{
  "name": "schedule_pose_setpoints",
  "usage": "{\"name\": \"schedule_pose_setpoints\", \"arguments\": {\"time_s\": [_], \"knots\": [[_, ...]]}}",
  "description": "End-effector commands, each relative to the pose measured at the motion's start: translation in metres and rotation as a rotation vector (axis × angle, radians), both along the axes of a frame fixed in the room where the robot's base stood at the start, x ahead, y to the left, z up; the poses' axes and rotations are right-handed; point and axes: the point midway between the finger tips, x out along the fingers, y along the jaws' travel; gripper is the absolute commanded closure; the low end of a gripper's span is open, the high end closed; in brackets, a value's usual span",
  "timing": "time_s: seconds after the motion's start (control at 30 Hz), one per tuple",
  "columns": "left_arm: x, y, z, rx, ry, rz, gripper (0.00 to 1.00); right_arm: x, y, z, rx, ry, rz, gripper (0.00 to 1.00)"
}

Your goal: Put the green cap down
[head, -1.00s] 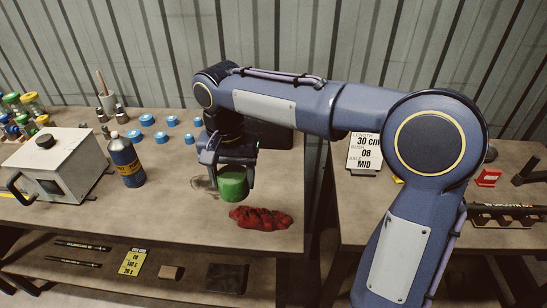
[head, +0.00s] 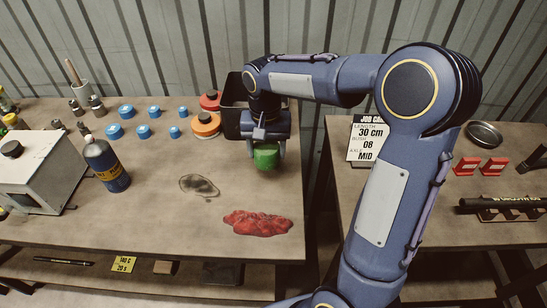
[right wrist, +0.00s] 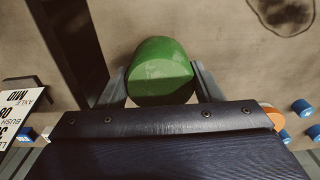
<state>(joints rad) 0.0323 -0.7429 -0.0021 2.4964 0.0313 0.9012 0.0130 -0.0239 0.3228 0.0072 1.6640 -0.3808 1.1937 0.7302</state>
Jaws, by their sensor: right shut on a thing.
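The green cap (head: 265,158) is a short round green piece between the fingers of my right gripper (head: 266,153). My right gripper is shut on it, over the right part of the left workbench (head: 150,222). In the right wrist view the green cap (right wrist: 160,72) sits between the two grey fingers (right wrist: 160,86), its top partly shaded. I cannot tell whether its underside touches the bench. My left gripper is not in view.
A red crumpled rag (head: 257,222) lies near the front edge, and a dark stain (head: 199,186) is left of the gripper. A dark bin (head: 232,106), an orange-topped cap (head: 206,124) and several blue caps (head: 143,131) stand behind. A gap separates the benches.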

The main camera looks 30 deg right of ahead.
Motion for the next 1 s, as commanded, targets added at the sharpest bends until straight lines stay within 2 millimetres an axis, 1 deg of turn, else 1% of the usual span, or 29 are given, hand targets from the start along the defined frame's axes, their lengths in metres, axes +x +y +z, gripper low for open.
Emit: {"name": "schedule_pose_setpoints", "arguments": {"time_s": [0.03, 0.1, 0.27, 0.33, 0.4, 0.5, 0.6, 0.8, 0.93, 0.97, 1.0], "knots": [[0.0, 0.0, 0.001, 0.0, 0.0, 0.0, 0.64, 0.0, -0.006, -0.006, 0.0, 0.002, -0.003, 0.62], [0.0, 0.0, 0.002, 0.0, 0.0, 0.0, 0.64, 0.001, -0.011, -0.012, 0.001, 0.001, -0.001, 0.62], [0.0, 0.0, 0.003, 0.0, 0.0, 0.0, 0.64, 0.002, -0.018, -0.022, 0.001, 0.001, -0.001, 0.62], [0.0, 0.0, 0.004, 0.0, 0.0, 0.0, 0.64, 0.002, -0.024, -0.031, 0.001, 0.003, -0.001, 0.62], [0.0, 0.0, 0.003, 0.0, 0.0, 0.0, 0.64, 0.003, -0.022, -0.043, 0.0, 0.004, 0.002, 0.62], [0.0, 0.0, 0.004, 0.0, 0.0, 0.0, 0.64, 0.003, -0.022, -0.054, 0.0, 0.001, 0.001, 0.62], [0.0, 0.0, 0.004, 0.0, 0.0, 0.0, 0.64, 0.003, -0.022, -0.057, 0.0, -0.001, 0.0, 0.62], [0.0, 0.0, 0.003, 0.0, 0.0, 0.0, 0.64, 0.003, -0.022, -0.057, 0.0, -0.001, 0.0, 0.62], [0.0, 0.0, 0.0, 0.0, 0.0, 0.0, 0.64, 0.003, -0.022, -0.062, 0.0, -0.001, 0.0, 0.62], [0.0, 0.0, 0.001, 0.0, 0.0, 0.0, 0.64, 0.003, -0.022, -0.06, 0.0, -0.001, 0.0, 0.37], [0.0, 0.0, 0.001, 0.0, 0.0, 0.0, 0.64, 0.003, -0.022, -0.06, 0.0, -0.001, 0.0, 0.32]]}}
